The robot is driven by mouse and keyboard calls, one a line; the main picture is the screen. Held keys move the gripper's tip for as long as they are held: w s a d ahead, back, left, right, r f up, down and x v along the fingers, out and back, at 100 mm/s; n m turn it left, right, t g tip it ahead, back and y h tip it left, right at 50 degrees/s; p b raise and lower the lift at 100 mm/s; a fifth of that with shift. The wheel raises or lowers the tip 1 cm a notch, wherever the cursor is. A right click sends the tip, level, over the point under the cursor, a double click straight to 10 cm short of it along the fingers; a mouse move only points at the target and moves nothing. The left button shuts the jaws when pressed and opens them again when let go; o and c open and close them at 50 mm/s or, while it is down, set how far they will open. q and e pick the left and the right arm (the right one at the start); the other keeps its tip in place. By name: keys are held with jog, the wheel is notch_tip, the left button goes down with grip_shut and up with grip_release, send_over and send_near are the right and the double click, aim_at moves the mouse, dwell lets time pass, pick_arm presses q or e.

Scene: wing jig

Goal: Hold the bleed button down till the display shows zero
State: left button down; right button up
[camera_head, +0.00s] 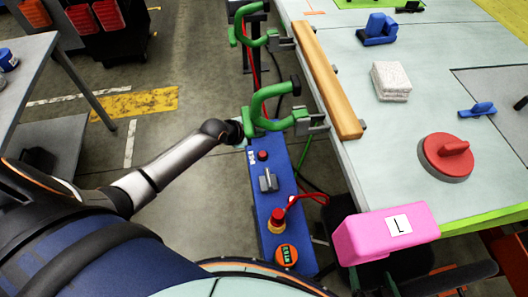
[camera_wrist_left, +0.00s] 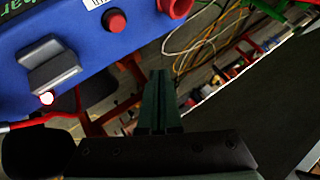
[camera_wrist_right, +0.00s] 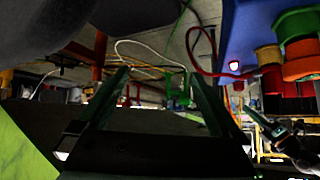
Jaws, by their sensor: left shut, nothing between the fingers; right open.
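A blue control box (camera_head: 262,200) stands beside the table. It carries a small red button (camera_head: 262,155), a grey switch (camera_head: 268,181), a red knob on a yellow base (camera_head: 277,220) and an orange round display (camera_head: 287,255) with green characters too small to read. No readable label marks the bleed button. My left gripper (camera_head: 240,130) is shut and empty by the box's far end. In the left wrist view its fingers (camera_wrist_left: 158,85) are apart from the red button (camera_wrist_left: 115,20). My right gripper (camera_wrist_right: 160,80) is open and empty, with the box to its right; the head view does not clearly show it.
Green clamps (camera_head: 270,100) stand at the table's left edge, beside a wooden strip (camera_head: 328,80). A pink block marked L (camera_head: 370,240) is at the near corner. A red cable (camera_head: 310,197) loops from the box. The table (camera_head: 400,140) holds several blue, white and red items.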

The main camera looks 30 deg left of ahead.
pick_arm(q)
jog(key=shift+f, duration=0.15)
jog(key=b, duration=0.5)
send_over(264, 151)
jog(key=s, duration=0.2)
jog(key=f, duration=0.7)
jog(key=shift+s+a+f, duration=0.15)
jog(key=shift+a+f, duration=0.15)
jog(key=shift+f+b, duration=0.45)
jog(key=shift+f, duration=0.05)
dwell(0.5)
jog(key=shift+f+b, duration=0.4)
jog(key=shift+b, duration=0.05)
jog(key=shift+f+b, duration=0.4)
jog(key=shift+f, duration=0.1)
dwell(4.1)
